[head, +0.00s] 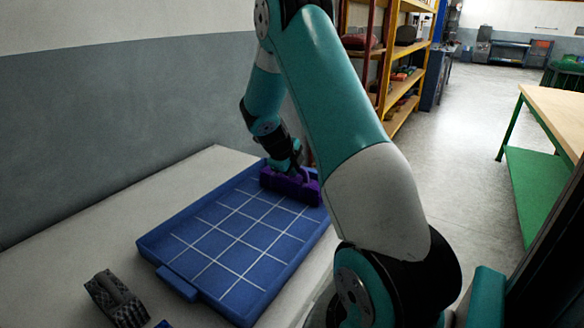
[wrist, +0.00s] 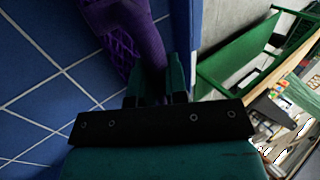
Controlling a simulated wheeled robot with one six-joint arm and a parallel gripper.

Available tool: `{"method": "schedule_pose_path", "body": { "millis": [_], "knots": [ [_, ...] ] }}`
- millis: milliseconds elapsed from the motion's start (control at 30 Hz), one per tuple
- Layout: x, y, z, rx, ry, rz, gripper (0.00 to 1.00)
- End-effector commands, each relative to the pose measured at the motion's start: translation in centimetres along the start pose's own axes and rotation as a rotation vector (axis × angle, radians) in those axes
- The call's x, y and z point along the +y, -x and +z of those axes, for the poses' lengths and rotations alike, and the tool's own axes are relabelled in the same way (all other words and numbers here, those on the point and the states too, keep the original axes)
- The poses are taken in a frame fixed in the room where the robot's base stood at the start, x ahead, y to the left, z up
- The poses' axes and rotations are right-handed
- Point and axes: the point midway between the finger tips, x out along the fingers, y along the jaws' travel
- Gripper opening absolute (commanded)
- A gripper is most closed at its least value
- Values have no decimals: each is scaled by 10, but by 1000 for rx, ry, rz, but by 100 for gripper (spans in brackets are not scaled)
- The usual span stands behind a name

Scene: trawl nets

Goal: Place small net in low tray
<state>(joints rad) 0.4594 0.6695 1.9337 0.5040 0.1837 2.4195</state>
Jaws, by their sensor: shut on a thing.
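A purple net-like piece (head: 290,184) is at the far right end of the blue low tray (head: 217,245), over its gridded floor. My gripper (head: 287,165) is shut on the purple net from above. In the wrist view the purple net (wrist: 125,38) runs up and left from between the fingers (wrist: 160,82), beside the raised rim of the blue tray (wrist: 181,40). The net's underside is hidden, so I cannot tell whether it touches the tray floor.
A dark grey patterned block (head: 115,300) lies on the pale table (head: 110,225) at the near left. The tray's middle and near part are empty. A grey wall (head: 120,110) stands behind the table. A green workbench (head: 540,185) and shelves (head: 400,80) are off to the right.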

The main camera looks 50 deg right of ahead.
Motion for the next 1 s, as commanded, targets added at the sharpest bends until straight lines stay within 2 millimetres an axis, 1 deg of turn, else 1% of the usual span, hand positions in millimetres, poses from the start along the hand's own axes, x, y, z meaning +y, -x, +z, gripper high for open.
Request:
{"method": "schedule_pose_path", "body": {
  "millis": [200, 233, 333, 600, 733, 867, 1000],
  "knots": [
    [1, -2, 0, 0, 0, -1, 0],
    [1, -2, 0, 0, 0, 0, 16],
    [0, -1, 0, 0, 0, 0, 39],
    [0, 0, 0, 0, 0, 0, 39],
    [-1, 7, 1, -1, 1, -1, 39],
    [-1, 31, 1, -4, 0, -3, 39],
    [-1, 63, 1, -5, 0, -2, 39]
  ]
}}
